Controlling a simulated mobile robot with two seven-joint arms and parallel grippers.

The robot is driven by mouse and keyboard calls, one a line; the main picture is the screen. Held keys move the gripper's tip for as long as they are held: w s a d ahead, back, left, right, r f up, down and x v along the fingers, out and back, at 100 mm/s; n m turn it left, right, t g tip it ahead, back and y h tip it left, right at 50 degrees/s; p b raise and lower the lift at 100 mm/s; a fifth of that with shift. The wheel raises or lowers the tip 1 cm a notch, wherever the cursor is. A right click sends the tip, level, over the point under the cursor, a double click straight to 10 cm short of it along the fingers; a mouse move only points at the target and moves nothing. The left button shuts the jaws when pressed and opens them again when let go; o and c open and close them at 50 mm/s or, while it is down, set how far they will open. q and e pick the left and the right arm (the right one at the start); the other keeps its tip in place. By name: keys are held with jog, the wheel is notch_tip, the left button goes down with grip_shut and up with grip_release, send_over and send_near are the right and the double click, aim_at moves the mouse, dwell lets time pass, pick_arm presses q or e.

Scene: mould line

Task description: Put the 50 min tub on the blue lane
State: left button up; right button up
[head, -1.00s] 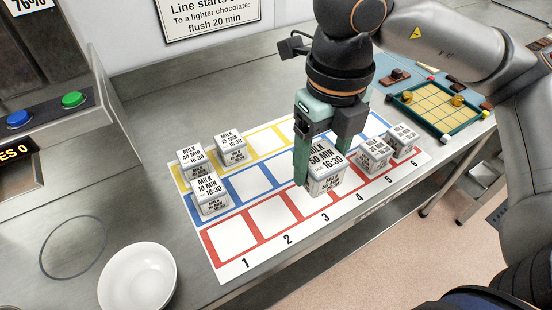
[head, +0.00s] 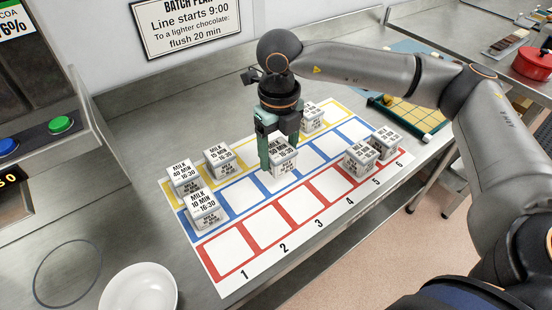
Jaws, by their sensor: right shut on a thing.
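My right gripper (head: 280,162) is shut on the 50 min tub (head: 284,160), a small white tub with a printed label partly covered by the fingers. The tub is upright over the third space of the blue lane (head: 257,201), the middle row of the lane sheet. I cannot tell whether its base touches the sheet. A 10 min milk tub (head: 203,212) stands at the blue lane's left end. My left gripper is not in view.
Tubs stand in the yellow lane at the left (head: 184,180), beside that (head: 220,162), and farther right behind my gripper (head: 312,118). Two tubs (head: 360,159) (head: 385,145) stand at the right of the red lane. A white bowl (head: 138,290) is at front left.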

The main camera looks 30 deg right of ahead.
aim_at(276, 145)
jog(key=shift+w+f, duration=0.45)
jog(key=shift+f, duration=0.05)
jog(key=f, duration=0.2)
jog(key=f+p, duration=0.1)
jog(key=shift+w+f, duration=0.15)
jog(key=shift+w, duration=0.1)
jog(key=shift+f, duration=0.25)
jog(key=shift+f+b, duration=0.2)
jog(key=shift+b, duration=0.1)
jog(key=o, duration=1.4)
jog(key=shift+o, duration=0.2)
notch_tip(276, 145, up, 12)
jog(key=shift+r+b, duration=0.25)
jog(key=shift+b, duration=0.05)
